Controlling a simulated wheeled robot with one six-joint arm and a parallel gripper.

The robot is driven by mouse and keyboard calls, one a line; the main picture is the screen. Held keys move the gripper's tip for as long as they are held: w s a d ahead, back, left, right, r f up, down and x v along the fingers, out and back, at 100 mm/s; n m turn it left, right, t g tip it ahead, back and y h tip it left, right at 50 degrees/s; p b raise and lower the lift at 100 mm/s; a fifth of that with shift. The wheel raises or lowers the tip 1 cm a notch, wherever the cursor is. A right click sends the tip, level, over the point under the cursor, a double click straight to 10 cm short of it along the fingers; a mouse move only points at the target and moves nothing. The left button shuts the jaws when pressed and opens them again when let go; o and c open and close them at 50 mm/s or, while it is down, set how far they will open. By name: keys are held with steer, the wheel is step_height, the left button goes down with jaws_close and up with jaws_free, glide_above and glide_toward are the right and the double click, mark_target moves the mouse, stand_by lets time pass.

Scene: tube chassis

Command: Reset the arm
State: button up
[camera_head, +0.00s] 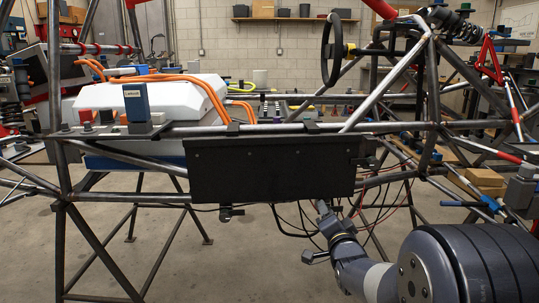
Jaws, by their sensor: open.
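My arm comes in from the lower right, with its large grey-blue joint nearest the camera. It reaches up and left to my gripper (322,207), which is small in view just under the lower edge of a black panel (270,171). The gripper is open, and I see nothing held in it. Fine detail of its fingertips is hard to make out. Dark and red loose wires (375,200) hang close beside and behind it.
A steel tube chassis (100,197) on legs spans the view in front of my arm. A white box (155,98) with orange cables (150,79) sits in it at left. A steering wheel (332,50) stands above. Cardboard boxes (484,178) are at right. Floor shows below the panel.

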steer(key=shift+a+n, duration=0.15)
steer(key=shift+n, duration=5.15)
